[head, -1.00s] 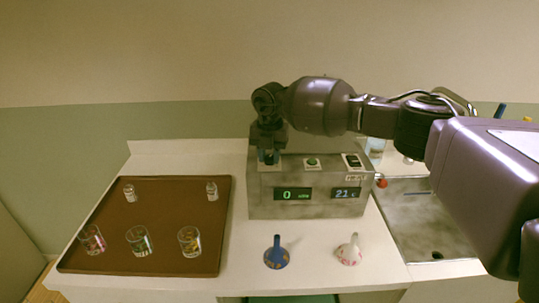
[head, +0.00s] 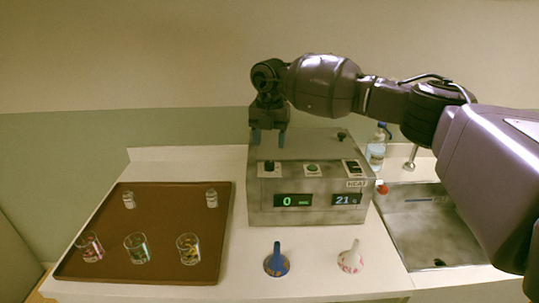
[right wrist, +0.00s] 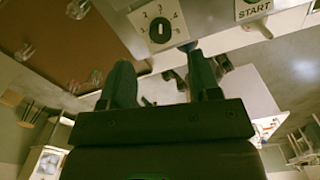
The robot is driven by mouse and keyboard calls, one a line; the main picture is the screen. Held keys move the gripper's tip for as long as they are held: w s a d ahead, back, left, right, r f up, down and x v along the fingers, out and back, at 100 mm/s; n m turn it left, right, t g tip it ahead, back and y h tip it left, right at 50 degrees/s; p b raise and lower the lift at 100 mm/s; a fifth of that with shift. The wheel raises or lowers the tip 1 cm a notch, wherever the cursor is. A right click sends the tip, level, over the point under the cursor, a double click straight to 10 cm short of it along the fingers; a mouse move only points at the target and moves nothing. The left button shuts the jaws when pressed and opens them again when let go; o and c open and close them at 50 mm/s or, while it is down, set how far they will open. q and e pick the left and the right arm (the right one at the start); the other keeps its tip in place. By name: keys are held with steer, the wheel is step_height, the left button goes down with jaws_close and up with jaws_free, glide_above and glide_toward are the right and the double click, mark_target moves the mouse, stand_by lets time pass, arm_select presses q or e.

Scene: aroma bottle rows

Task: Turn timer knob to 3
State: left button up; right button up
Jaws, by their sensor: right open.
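The timer knob (head: 268,167) is a small black knob on a white plate at the left of the grey machine's (head: 308,216) sloped panel. In the right wrist view the knob (right wrist: 160,31) shows a white mark and sits within a printed scale with digits such as 2, 3 and 4. The timer display (head: 292,201) below it reads 0 in green. My right gripper (head: 269,140) is open and empty, above the knob and apart from it. In the right wrist view its two fingers (right wrist: 164,85) are spread, pointing toward the panel. My left gripper is out of view.
A brown tray (head: 160,230) with several glasses stands left. A sink (head: 430,225) is right.

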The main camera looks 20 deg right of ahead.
mark_target(269, 163)
steer(key=shift+r, duration=1.95)
